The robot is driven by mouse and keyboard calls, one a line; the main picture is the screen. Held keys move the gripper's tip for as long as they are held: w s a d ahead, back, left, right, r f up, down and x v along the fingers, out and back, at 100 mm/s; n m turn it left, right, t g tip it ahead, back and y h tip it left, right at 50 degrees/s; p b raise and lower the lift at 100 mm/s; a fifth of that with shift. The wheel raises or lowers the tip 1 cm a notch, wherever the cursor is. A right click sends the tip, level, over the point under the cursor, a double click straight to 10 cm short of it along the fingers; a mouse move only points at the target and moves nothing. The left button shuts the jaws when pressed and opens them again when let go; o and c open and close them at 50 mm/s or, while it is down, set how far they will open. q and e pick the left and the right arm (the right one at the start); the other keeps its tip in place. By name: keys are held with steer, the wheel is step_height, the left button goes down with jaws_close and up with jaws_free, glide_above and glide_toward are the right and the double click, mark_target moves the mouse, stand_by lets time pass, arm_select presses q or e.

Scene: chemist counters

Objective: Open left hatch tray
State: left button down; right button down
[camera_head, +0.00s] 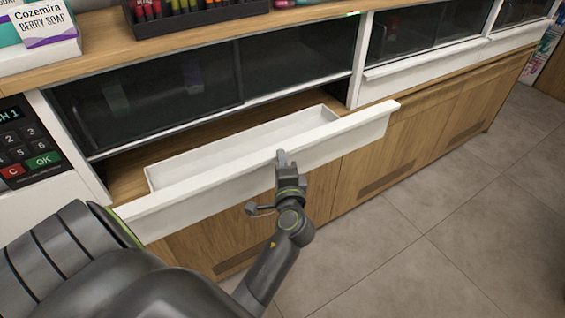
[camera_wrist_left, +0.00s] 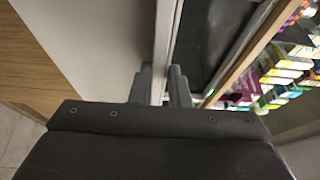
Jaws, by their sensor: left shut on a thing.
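The left hatch tray (camera_head: 350,135) is a long white drawer with a flat front panel. In the head view it stands pulled out from the counter, and its empty inside shows behind the panel. My left gripper (camera_head: 282,158) is at the middle of the panel's top edge. It is shut on that edge, with one finger in front of the panel. In the left wrist view the two fingers (camera_wrist_left: 160,85) sit on either side of the white panel edge (camera_wrist_left: 165,40). My right gripper is in neither view.
Dark glass panels (camera_head: 200,75) stand behind the tray. A second white tray front (camera_head: 430,62) to the right sits closed. A keypad terminal (camera_head: 28,140) is at the left. Soap boxes (camera_head: 45,30) and a dark product rack (camera_head: 165,20) stand on top. The tiled floor (camera_head: 440,200) in front is clear.

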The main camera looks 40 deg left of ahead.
arm_select(q)
steer(key=shift+d, duration=0.15)
steer(key=c, duration=1.7)
jaws_free()
steer(key=o, duration=0.3)
steer(key=shift+o, duration=0.2)
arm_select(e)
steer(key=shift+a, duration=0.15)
